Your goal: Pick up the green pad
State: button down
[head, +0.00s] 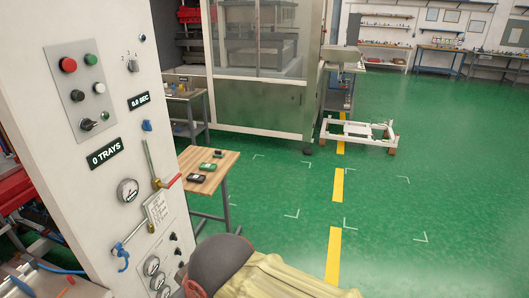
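A small green pad (207,167) with dark edges lies on a light wooden tabletop (224,166), in the middle of a short row of small items. A dark item (196,178) lies in front of it and another dark item (218,154) lies behind it. The items look apart from each other, but they are small in this view. My gripper is not in view.
A white control panel (100,150) with buttons and gauges stands close at left. A rounded grey shape with pale yellow cloth (280,278), perhaps a person in a cap, fills the bottom middle. A white floor frame (357,132) stands further back. Green floor right of the table is clear.

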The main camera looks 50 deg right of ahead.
aim_at(217, 153)
jog(key=z, duration=1.25)
jog(key=i+l, duration=0.2)
jog(key=i, duration=0.5)
jog(key=i+l, duration=0.2)
jog(key=i, duration=0.55)
jog(key=i+l, duration=0.2)
jog(key=i, duration=0.5)
jog(key=i+l, duration=0.15)
jog(key=i, duration=0.55)
jog(key=i+l+z, duration=0.1)
jog(key=i, duration=0.65)
jog(key=l, duration=0.1)
